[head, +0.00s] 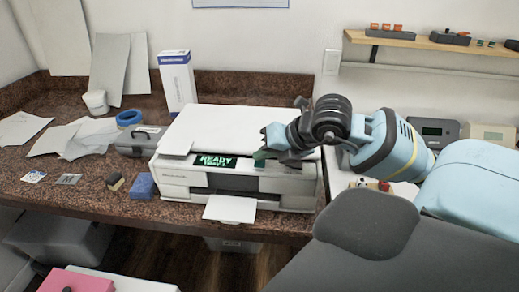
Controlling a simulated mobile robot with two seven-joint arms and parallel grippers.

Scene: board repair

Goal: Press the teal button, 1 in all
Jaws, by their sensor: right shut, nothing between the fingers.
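The white printer (236,125) stands on the counter, with a dark display (215,161) lit with green letters reading "READY" on its front. A small teal patch that looks like the teal button (260,161) shows just right of the display, partly hidden by my right gripper (264,153). That gripper reaches in from the right, shut and empty, with its tips at the printer's front top edge. I cannot tell whether the tips touch the button. My left gripper is not in view.
A white tray (230,208) juts from the printer's front. Left of it are a grey case (138,142), a blue block (142,186) and a tall white-and-blue box (178,82). Loose papers (75,137) lie farther left. A wooden shelf (420,40) hangs at upper right.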

